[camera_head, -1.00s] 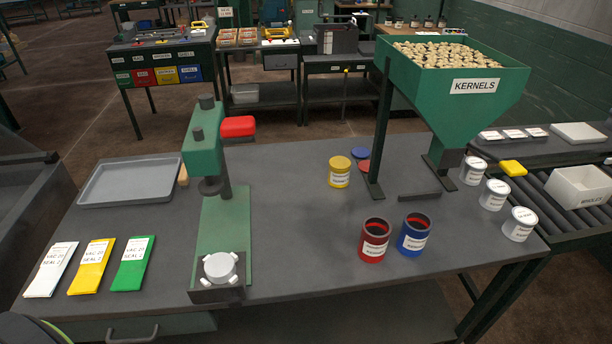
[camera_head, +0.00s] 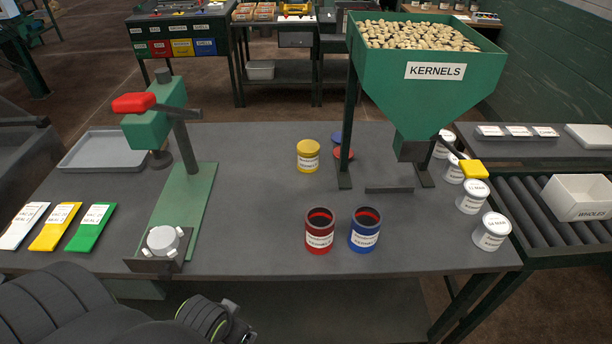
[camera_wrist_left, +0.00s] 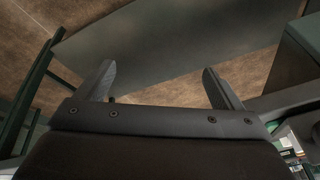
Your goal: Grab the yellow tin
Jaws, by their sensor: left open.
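The yellow tin (camera_head: 308,155) stands upright on the grey table, left of the hopper's legs, with its yellow lid on and a white label facing me. My left arm enters the head view at the bottom left, well short of the tin and near the table's front edge; its fingertips do not show there. In the left wrist view my left gripper (camera_wrist_left: 162,88) is open, its two fingers wide apart with nothing between them. The tin is not in that view. My right gripper is not in view.
The green KERNELS hopper (camera_head: 428,75) stands right of the tin. Open red (camera_head: 319,232) and blue (camera_head: 365,230) tins stand in front. A green press (camera_head: 160,125) with a red handle is at the left. The table between press and tin is clear.

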